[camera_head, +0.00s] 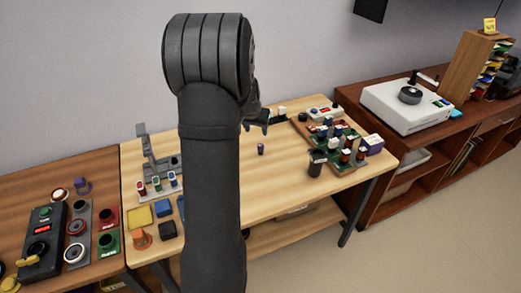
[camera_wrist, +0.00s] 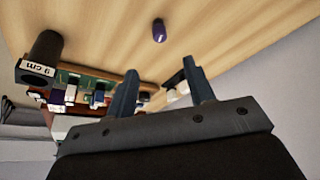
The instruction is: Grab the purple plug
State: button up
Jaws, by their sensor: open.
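The purple plug (camera_head: 261,149) stands alone on the bare middle of the light wooden table (camera_head: 277,185), just right of my arm in the head view. It also shows in the wrist view (camera_wrist: 159,31), a small dark purple cylinder with a paler end, beyond my fingertips. My gripper (camera_wrist: 159,75) is open, with both blue-grey fingers apart and nothing held between them. In the head view my gripper (camera_head: 258,123) is partly hidden behind my arm, above the far part of the table. The plug and the gripper are apart.
A green board with several coloured parts (camera_head: 337,140) lies at the table's right, a dark cylinder (camera_head: 317,163) beside it. The cylinder's label reads "9 cm" in the wrist view (camera_wrist: 42,56). Coloured blocks (camera_head: 139,216) and a grey stand (camera_head: 150,158) are left. Table around the plug is clear.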

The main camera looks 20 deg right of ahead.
aim_at(260, 145)
jog(key=x, duration=1.4)
jog(key=shift+w, duration=0.1)
jog(key=c, duration=1.1)
